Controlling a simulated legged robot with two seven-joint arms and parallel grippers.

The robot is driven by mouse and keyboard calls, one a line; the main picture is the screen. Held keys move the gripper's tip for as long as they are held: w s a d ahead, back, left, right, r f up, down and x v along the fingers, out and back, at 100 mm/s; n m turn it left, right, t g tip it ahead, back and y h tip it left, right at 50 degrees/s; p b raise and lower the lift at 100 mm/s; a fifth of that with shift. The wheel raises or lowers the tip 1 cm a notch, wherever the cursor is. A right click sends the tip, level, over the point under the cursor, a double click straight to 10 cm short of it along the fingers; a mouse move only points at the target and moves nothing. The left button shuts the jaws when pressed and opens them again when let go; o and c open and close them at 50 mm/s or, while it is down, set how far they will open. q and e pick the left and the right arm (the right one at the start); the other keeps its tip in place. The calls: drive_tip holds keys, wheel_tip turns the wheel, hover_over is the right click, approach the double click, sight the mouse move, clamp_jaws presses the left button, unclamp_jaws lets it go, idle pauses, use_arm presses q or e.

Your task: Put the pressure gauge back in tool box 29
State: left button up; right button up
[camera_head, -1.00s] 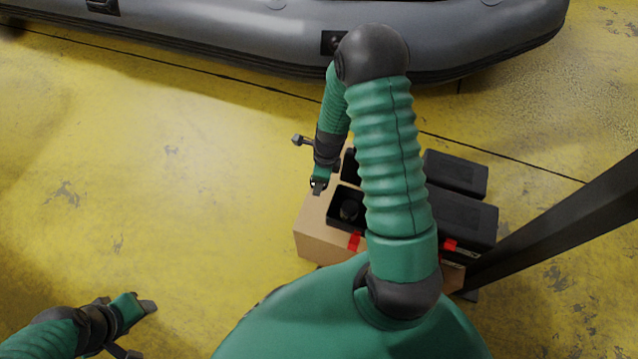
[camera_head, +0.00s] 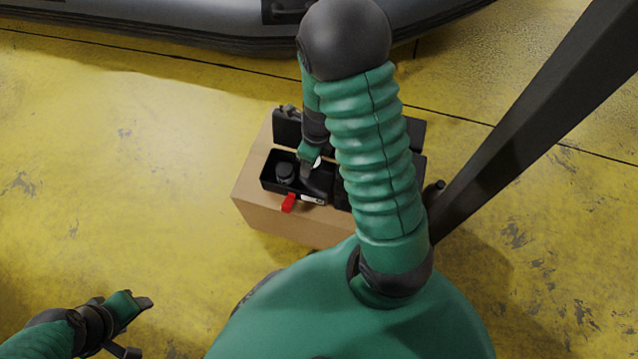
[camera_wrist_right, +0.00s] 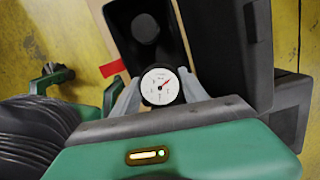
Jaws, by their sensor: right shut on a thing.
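The pressure gauge (camera_wrist_right: 160,86), with a round white dial and a red needle, is held between the fingers of my right gripper (camera_wrist_right: 158,92). In the head view my right gripper (camera_head: 309,170) reaches down at an open black tool box (camera_head: 268,184), over its right part. A small white patch there may be the dial. The box's raised lid (camera_head: 288,128) stands behind. The box has a red latch (camera_head: 288,203) and a white label too small to read. My left gripper (camera_head: 138,303) is low at the left, away from the box; its finger gap is unclear.
A dark round object (camera_head: 285,172) sits in the box's left part. The box stands on a cardboard carton (camera_head: 260,215). Another black box (camera_head: 418,165) is partly hidden behind my right arm. A dark post (camera_head: 520,110) rises at right; a grey boat (camera_head: 150,22) lies behind. The left floor is clear.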

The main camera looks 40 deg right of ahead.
drive_tip(key=shift+s+d+f, duration=0.1)
drive_tip(key=shift+s+f, duration=0.1)
drive_tip(key=shift+f, duration=0.05)
wheel_tip(320, 180, down, 10)
drive_tip(key=b, duration=0.7)
drive_tip(key=shift+r+b, duration=0.25)
drive_tip(key=shift+b, duration=0.15)
drive_tip(key=shift+f, duration=0.25)
drive_tip(key=shift+r, duration=0.25)
clamp_jaws()
drive_tip(key=shift+f, duration=0.1)
drive_tip(key=o, duration=1.2)
unclamp_jaws()
drive_tip(key=shift+c, duration=0.2)
